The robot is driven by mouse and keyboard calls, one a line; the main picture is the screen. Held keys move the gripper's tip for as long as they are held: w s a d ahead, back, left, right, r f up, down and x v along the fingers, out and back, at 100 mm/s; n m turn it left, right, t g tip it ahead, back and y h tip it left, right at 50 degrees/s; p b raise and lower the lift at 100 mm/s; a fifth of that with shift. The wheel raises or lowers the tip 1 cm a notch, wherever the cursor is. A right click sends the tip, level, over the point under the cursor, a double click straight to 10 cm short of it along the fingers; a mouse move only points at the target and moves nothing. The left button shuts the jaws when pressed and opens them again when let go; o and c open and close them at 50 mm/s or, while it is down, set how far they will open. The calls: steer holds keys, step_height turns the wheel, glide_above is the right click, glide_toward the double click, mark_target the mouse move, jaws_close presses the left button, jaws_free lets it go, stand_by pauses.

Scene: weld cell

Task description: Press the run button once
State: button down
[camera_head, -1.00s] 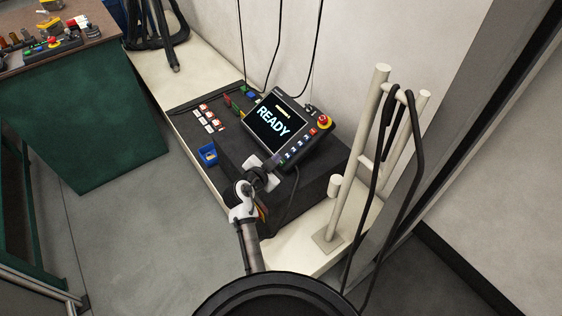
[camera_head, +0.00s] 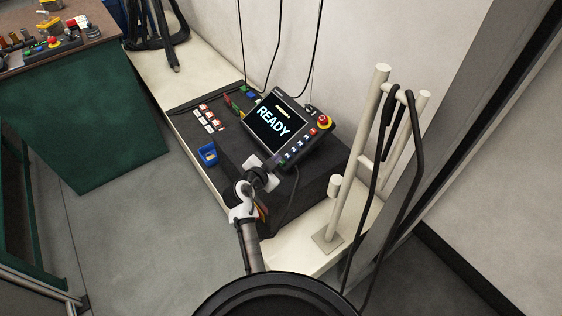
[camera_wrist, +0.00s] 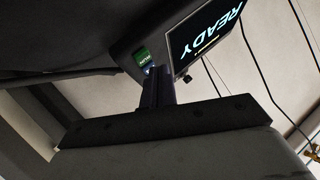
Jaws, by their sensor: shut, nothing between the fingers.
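The control pendant (camera_head: 262,143) lies on the dark bench mat, its screen reading READY. A row of small blue and white buttons (camera_head: 292,151) with a red one at its right end runs below the screen. In the wrist view a green button (camera_wrist: 143,57) with small, unreadable lettering sits beside the screen (camera_wrist: 205,35); it is likely the run button. My gripper (camera_head: 279,161) is shut and empty at the lower left end of the button row. In the wrist view its fingertips (camera_wrist: 152,72) are just below the green button; I cannot tell whether they touch.
A red-and-yellow emergency stop (camera_head: 325,121) is at the pendant's right corner. A blue bin (camera_head: 208,154) and several red-and-white pieces (camera_head: 207,117) lie to the left. A cream post stand (camera_head: 333,190) with black cables rises at right. Walls stand behind.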

steer(key=shift+f+b, duration=0.2)
steer(key=shift+b, duration=0.1)
steer(key=shift+w+d+f+b, duration=0.15)
steer(key=shift+f+b, duration=0.1)
steer(key=shift+b, duration=0.15)
steer(key=shift+d+f+b, duration=0.15)
steer(key=shift+f+b, duration=0.25)
steer(key=shift+b, duration=0.1)
stand_by(0.6)
steer(key=shift+r, duration=0.15)
steer(key=shift+a+r+p, duration=0.3)
steer(key=shift+r, duration=0.35)
stand_by(0.3)
steer(key=r, duration=0.1)
steer(key=s+a+r+p, duration=0.1)
steer(key=r, duration=0.1)
steer(key=a+r+p, duration=0.1)
steer(key=shift+s+r, duration=0.25)
steer(key=shift+s, duration=0.05)
stand_by(0.7)
